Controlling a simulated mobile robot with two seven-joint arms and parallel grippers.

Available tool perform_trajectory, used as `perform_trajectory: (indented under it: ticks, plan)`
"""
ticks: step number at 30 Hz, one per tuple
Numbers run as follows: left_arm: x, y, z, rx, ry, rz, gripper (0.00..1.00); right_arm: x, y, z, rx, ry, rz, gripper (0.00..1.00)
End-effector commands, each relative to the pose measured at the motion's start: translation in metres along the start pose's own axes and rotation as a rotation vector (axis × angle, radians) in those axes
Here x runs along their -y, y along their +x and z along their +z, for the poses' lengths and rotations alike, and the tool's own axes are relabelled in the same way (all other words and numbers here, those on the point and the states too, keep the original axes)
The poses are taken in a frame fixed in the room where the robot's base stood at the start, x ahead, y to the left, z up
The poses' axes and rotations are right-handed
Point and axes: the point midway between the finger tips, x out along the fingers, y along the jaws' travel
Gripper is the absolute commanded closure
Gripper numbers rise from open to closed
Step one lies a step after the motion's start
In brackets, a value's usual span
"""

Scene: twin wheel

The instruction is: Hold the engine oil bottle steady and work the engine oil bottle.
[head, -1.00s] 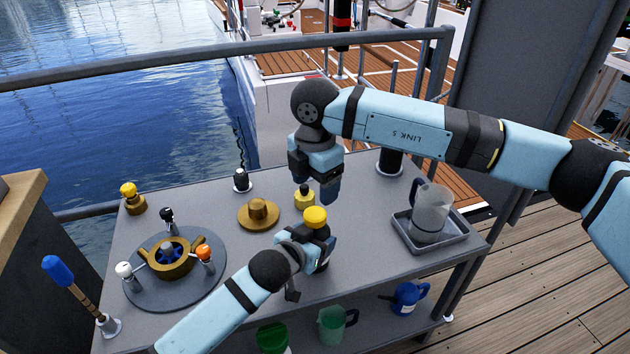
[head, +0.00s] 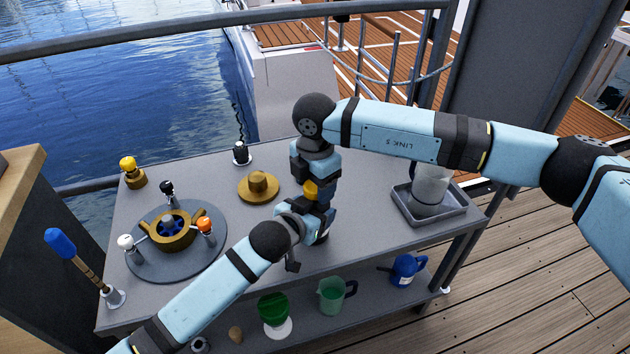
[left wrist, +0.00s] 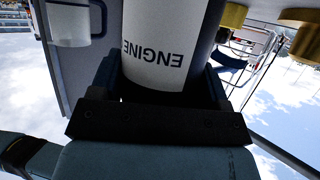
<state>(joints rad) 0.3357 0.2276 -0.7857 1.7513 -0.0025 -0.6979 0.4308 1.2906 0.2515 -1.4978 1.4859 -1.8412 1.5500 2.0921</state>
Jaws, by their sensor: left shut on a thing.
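The engine oil bottle has a white label reading ENGINE (left wrist: 165,50), upside down in the left wrist view. My left gripper (head: 316,226) is shut around the bottle's body at the near middle of the table. The bottle's yellow cap (head: 309,189) shows above it in the head view. My right gripper (head: 324,196) points straight down at the cap and covers its right side. Whether its fingers touch or grip the cap is hidden. Most of the bottle's body is hidden by my grippers in the head view.
A clear jug (head: 430,186) stands in a grey tray (head: 405,208) at the right. A brass disc (head: 258,190) lies left of the bottle. A round plate (head: 150,275) with brass ring and knobs is further left. Green and blue jugs stand on the lower shelf.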

Motion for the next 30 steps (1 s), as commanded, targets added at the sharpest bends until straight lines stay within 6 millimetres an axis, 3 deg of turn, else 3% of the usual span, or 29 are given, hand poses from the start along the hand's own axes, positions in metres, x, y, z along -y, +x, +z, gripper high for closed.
perform_trajectory:
  ticks: [1,5,11,22,30]
  plan:
    - [0.0000,0.0000,-0.0001,0.000,0.000,0.000,0.97,0.0000,-0.0001,-0.0001,0.000,0.000,0.000,0.51]
    - [0.0000,0.0000,-0.0001,0.000,0.000,0.000,0.97,0.0000,-0.0003,-0.0002,0.000,0.000,0.000,0.79]
    - [-0.0001,0.0000,-0.0002,0.000,0.000,0.000,0.97,-0.0001,-0.0004,-0.0002,0.000,-0.012,0.001,0.79]
    - [-0.0001,0.0000,-0.0002,0.000,0.000,0.000,0.97,-0.0004,-0.0008,-0.0003,0.000,-0.520,0.001,0.79]
    - [-0.0001,0.0000,-0.0001,0.000,0.000,0.000,0.97,-0.0002,-0.0007,-0.0004,0.000,-0.598,0.000,0.80]
